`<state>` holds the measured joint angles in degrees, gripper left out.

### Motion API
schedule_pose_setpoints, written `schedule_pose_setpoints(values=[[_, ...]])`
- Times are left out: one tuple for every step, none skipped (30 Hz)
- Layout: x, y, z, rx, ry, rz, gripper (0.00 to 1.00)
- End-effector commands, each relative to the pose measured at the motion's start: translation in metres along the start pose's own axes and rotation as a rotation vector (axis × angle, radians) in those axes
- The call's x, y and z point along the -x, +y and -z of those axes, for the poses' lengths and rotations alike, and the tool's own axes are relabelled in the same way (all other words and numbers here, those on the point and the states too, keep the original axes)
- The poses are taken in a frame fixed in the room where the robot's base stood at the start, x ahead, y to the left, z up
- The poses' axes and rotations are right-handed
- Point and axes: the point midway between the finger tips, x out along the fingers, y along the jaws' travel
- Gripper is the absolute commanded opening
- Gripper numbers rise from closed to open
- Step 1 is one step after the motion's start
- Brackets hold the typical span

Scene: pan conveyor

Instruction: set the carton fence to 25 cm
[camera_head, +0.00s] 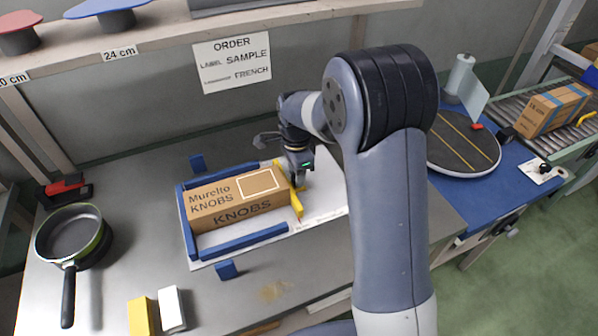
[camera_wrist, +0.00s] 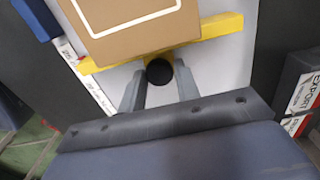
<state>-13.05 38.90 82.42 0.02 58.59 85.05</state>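The carton fence is a yellow bar (camera_head: 296,205) across the right end of a white board (camera_head: 325,203). A brown carton marked Muretto Knobs (camera_head: 215,215) lies left of it, its end close against the bar; I cannot tell if they touch. In the wrist view the yellow fence (camera_wrist: 215,27) runs past the carton (camera_wrist: 135,22), with a black knob (camera_wrist: 159,72) at its middle. My gripper (camera_wrist: 160,76) has one finger on each side of the knob, seemingly touching it; in the head view it (camera_head: 299,178) is above the fence.
Blue rails (camera_head: 243,243) flank the carton. A frying pan (camera_head: 72,237) stands at the left, and yellow and white boxes (camera_head: 142,315) at the front. A round turntable (camera_head: 462,146) and conveyor with a carton (camera_head: 553,108) are at the right. A shelf (camera_head: 165,38) overhangs the back.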

Motion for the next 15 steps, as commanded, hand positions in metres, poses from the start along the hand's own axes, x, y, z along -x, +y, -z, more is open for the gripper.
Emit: schedule_pose_setpoints(values=[[0.0003, -0.0001, 0.0002, 0.000, 0.000, 0.000, 0.36], [0.0002, 0.0000, 0.0002, 0.000, 0.000, 0.000, 0.38], [0.0001, 0.0000, 0.0003, 0.000, 0.000, 0.000, 0.41], [0.0001, 0.0001, 0.0003, 0.000, 0.000, 0.000, 0.44], [0.0000, 0.0001, 0.0004, 0.000, 0.000, 0.000, 0.46], [-0.0001, 0.0002, 0.0004, 0.000, 0.000, -0.001, 0.49], [-0.0001, 0.0002, 0.0004, 0.000, 0.000, -0.001, 0.51], [-0.0002, 0.0002, 0.0004, 0.000, 0.000, -0.001, 0.51], [-0.0002, 0.0003, 0.0004, 0.000, 0.000, -0.001, 0.51], [-0.0003, 0.0003, 0.0004, 0.000, 0.000, -0.001, 0.51], [-0.0003, 0.0003, 0.0005, 0.000, 0.000, -0.001, 0.51], [-0.0003, 0.0003, 0.0005, 0.000, 0.000, -0.001, 0.51], [-0.0001, 0.0003, 0.0005, 0.000, 0.000, -0.001, 0.51], [0.0005, 0.0002, 0.0005, 0.000, 0.000, -0.001, 0.51], [0.0022, 0.0000, 0.0005, 0.000, 0.000, 0.000, 0.51]])
